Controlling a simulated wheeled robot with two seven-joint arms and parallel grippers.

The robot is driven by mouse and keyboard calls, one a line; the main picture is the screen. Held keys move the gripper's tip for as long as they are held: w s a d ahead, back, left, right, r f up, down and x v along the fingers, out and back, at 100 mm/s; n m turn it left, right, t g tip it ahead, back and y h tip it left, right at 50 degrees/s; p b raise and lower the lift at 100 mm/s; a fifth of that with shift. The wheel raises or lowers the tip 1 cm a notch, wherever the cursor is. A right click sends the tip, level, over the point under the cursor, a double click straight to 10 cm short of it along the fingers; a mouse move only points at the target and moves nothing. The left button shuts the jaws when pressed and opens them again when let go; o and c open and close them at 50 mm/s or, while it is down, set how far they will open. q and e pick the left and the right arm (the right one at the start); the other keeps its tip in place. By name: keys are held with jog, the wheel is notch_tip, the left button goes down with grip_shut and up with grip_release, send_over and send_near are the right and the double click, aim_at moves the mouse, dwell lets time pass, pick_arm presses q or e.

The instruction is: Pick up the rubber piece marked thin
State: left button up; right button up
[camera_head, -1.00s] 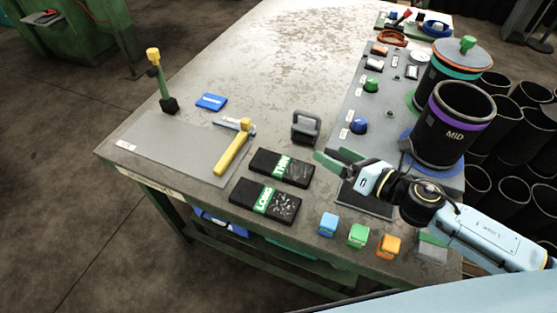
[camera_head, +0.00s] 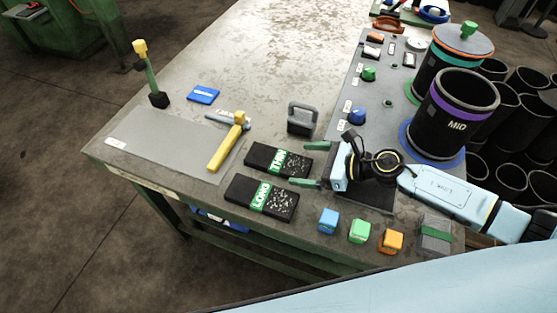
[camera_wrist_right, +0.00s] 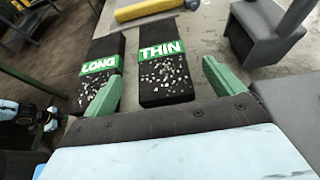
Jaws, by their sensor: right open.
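The rubber piece marked THIN (camera_head: 284,162) is a flat black bar with a green label band and pale specks. It lies on the table, and it also shows in the right wrist view (camera_wrist_right: 165,88). My right gripper (camera_head: 309,164) is open and empty at its right end, with green fingers pointing left. In the right wrist view the fingers (camera_wrist_right: 158,88) spread to either side of the THIN piece's near end, the left one overlapping the LONG piece in the picture. Contact cannot be told. My left gripper is out of view.
The rubber piece marked LONG (camera_head: 277,203) lies in front of the THIN one. A grey handled block (camera_head: 302,119) stands behind it, and a yellow-handled hammer (camera_head: 224,150) lies to the left. Blue (camera_head: 328,220), green (camera_head: 360,231) and orange (camera_head: 391,240) blocks stand in front. A MID cylinder (camera_head: 440,125) stands right.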

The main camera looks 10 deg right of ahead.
aim_at(285, 162)
jog(key=x, duration=0.5)
jog(key=shift+d, duration=0.1)
jog(key=c, duration=1.2)
jog(key=shift+c, duration=0.2)
